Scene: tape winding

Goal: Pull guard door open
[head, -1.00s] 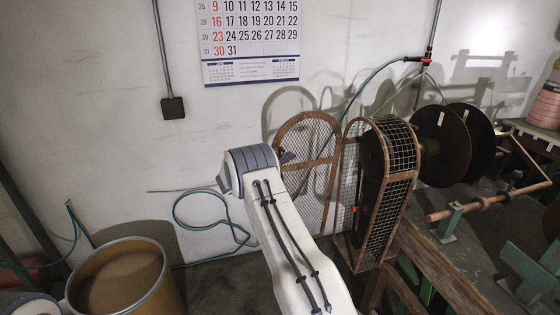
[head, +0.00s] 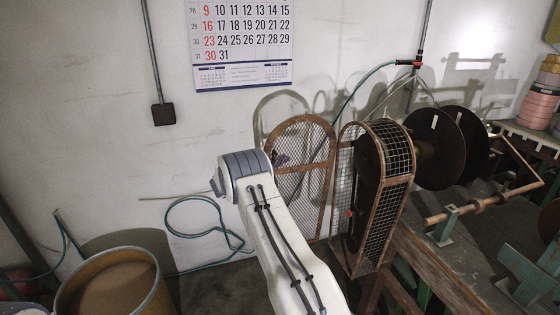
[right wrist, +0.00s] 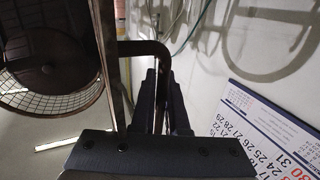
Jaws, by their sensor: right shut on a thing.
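The guard door (head: 309,178) is an arched brown frame with wire mesh. In the head view it stands swung out to the left of the belt guard housing (head: 395,215), whose inside with a dark pulley shows. My right gripper (head: 281,158) is at the door's upper left, mostly hidden behind my white wrist. In the right wrist view my right gripper (right wrist: 163,97) is shut on the door's bent brown handle (right wrist: 148,48); the exact contact is dark. My left gripper is not in view.
Large dark reels (head: 436,147) and a rod on stands (head: 480,207) are at the right. A yellow-rimmed barrel (head: 152,300) stands at lower left, near a green hose (head: 195,236). A calendar (head: 240,45) hangs on the wall. Floor between barrel and door is partly clear.

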